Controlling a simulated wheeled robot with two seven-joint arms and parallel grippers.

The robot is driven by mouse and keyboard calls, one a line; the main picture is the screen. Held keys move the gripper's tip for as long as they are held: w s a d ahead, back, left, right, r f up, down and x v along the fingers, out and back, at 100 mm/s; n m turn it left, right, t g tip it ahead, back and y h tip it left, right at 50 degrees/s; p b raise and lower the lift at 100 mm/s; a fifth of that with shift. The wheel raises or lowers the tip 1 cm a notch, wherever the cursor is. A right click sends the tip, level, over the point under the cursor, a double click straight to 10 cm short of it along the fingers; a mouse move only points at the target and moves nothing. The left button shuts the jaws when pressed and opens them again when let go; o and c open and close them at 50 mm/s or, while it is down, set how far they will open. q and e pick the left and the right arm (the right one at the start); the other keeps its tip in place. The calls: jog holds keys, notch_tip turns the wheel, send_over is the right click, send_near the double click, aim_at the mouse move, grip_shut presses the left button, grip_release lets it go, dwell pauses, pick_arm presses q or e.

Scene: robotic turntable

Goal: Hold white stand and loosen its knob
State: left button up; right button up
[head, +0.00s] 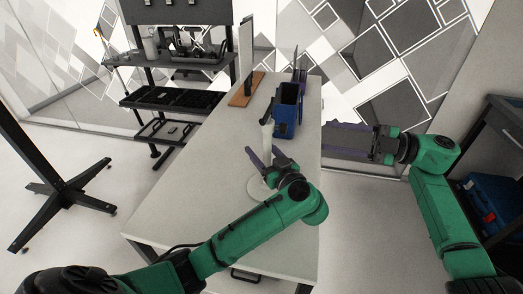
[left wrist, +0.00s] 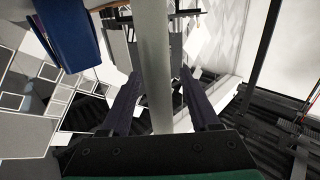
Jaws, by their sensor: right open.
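The white stand (head: 266,145) is upright on the table, with a slim pole and a round base (head: 257,189). A small dark part, perhaps the knob (head: 267,117), shows near the pole's top. My left gripper (head: 261,152) is low at the pole, its fingers on either side of it. In the left wrist view the pale pole (left wrist: 155,60) runs between the two fingers, with a gap visible on the right side, so the gripper is open around it. My right gripper (head: 327,141) is open and empty, right of the stand beyond the table's right edge.
A blue bin (head: 287,112) stands on the table (head: 190,190) behind the stand; it also shows in the left wrist view (left wrist: 68,35). A monitor on a wooden base (head: 246,90) is farther back. A dark shelf cart (head: 172,98) stands left. The table's near left is clear.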

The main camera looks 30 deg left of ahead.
aim_at(281, 128)
pick_arm(q)
grip_shut()
dwell(1.2)
pick_arm(e)
jog(key=shift+o, duration=1.4)
jog(key=s+a+m, duration=0.1)
jog(key=a+m, duration=0.8)
jog(key=m, duration=0.2)
jog(key=shift+s+a, duration=0.25)
jog(key=shift+s, duration=0.1)
